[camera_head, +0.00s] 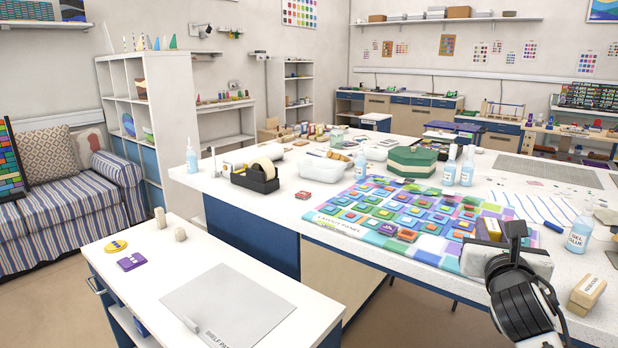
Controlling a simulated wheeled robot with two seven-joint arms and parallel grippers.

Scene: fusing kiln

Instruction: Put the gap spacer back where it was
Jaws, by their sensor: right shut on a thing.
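My right gripper (506,236) is over the near right part of the white worktable, at the right edge of the layout panel (395,222). A tan labelled block (587,290) lies on the table to the right of the gripper. My left gripper is not in view.
Glue bottles (579,232) stand right of the gripper and others (449,166) behind the panel. A green box (411,161) and black tape holder (255,178) sit farther back. A lower white side table with a grey mat (228,305) is at front left.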

